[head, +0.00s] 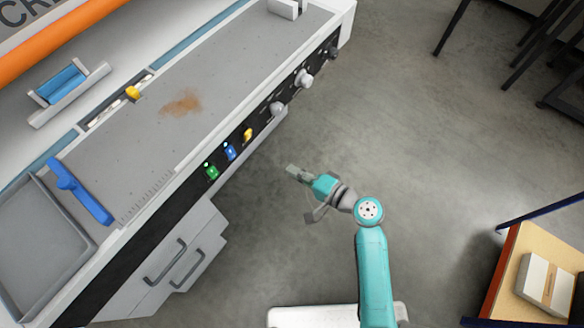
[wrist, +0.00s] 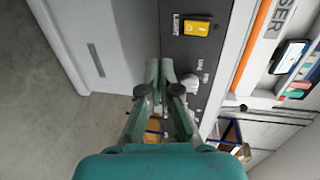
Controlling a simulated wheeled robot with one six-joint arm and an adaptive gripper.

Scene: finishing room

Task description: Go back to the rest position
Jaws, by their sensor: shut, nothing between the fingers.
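My gripper (head: 292,172) is at the end of my teal arm, in free space over the floor, to the right of the machine's control front and apart from it. In the wrist view my gripper (wrist: 166,66) shows its two fingers close together with nothing held between them. The machine (head: 235,65) has a grey top with a brown dust patch (head: 182,103). Its dark front panel carries a green switch (head: 211,171), a blue switch (head: 230,152), a yellow switch (head: 247,135) and several grey knobs. A yellow switch also shows in the wrist view (wrist: 197,28).
A blue brush (head: 80,191) lies on the machine top beside a grey tray (head: 45,245). Cabinet doors with handles (head: 166,262) are below. A wooden-topped stand with a wrapped block (head: 543,284) is at lower right. Dark table legs (head: 525,60) stand at upper right. The floor between is clear.

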